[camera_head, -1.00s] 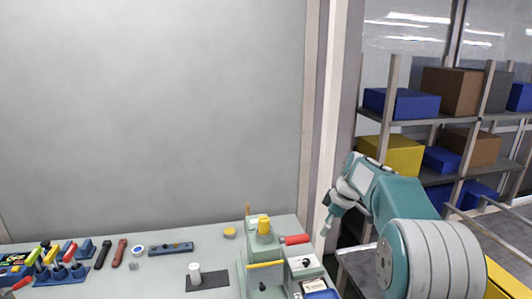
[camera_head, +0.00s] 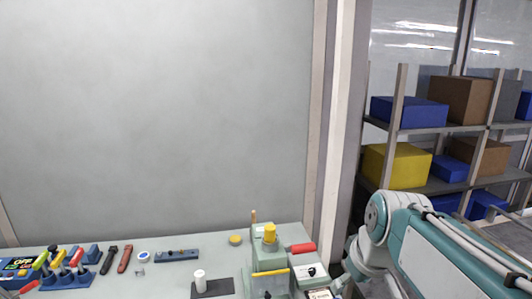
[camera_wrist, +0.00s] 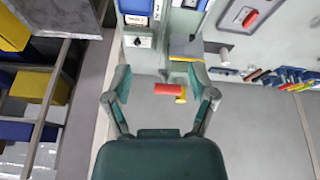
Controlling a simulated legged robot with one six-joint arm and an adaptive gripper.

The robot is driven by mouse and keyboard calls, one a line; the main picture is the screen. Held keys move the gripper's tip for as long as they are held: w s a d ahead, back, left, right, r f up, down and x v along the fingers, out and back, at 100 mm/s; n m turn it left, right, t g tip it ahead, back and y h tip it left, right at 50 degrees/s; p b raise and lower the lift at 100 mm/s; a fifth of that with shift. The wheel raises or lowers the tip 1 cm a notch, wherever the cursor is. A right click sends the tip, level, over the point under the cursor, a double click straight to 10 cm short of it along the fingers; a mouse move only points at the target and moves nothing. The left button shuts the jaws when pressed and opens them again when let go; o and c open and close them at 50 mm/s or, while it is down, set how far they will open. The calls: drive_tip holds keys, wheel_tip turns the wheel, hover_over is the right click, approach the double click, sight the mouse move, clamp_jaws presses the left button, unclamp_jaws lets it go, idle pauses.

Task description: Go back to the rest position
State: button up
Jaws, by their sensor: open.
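My gripper (camera_wrist: 159,90) shows in the wrist view with its two fingers spread wide and nothing between them. Beyond the fingers, apart from them, is the red handle (camera_wrist: 168,89) of a bench machine. In the head view my teal and white arm fills the lower right, folded beside the bench, and the gripper itself is out of sight. The grey-green bench machine (camera_head: 268,258), with a yellow cap and a red handle, stands at the bench's right end.
The grey workbench (camera_head: 120,285) runs along the wall. Several coloured-handled tools stand in a blue rack (camera_head: 68,279) at left. A white cylinder (camera_head: 199,279) stands on a dark plate. At right, a shelf (camera_head: 435,127) holds blue, brown and yellow boxes.

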drive_tip(key=s+f+m+t, duration=0.1)
drive_tip(key=s+f+m, duration=0.3)
drive_tip(key=s, duration=0.8)
drive_tip(key=shift+f+h, duration=0.4)
